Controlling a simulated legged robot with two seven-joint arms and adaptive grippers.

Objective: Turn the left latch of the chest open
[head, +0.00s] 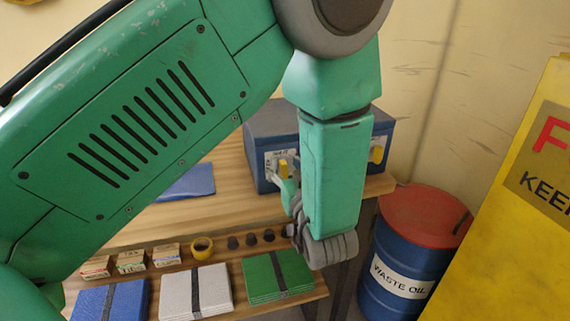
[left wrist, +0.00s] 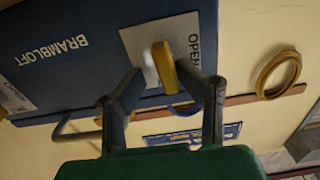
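The blue chest (head: 262,128) stands on the wooden table, partly hidden behind my left forearm. Its left latch (head: 283,167) is a yellow handle on a pale plate on the front. In the left wrist view the yellow latch (left wrist: 163,66) stands out from a plate with the word OPEN. My left gripper (head: 290,184) is at this latch. In the left wrist view its fingers (left wrist: 160,70) are spread, one on each side of the latch. The right finger is close to it; I cannot tell whether it touches. The right latch (head: 377,154) is also yellow. My right gripper is not in view.
A blue flat item (head: 188,183) lies on the table. A waste oil drum (head: 405,262) and yellow cabinet (head: 500,230) stand at right.

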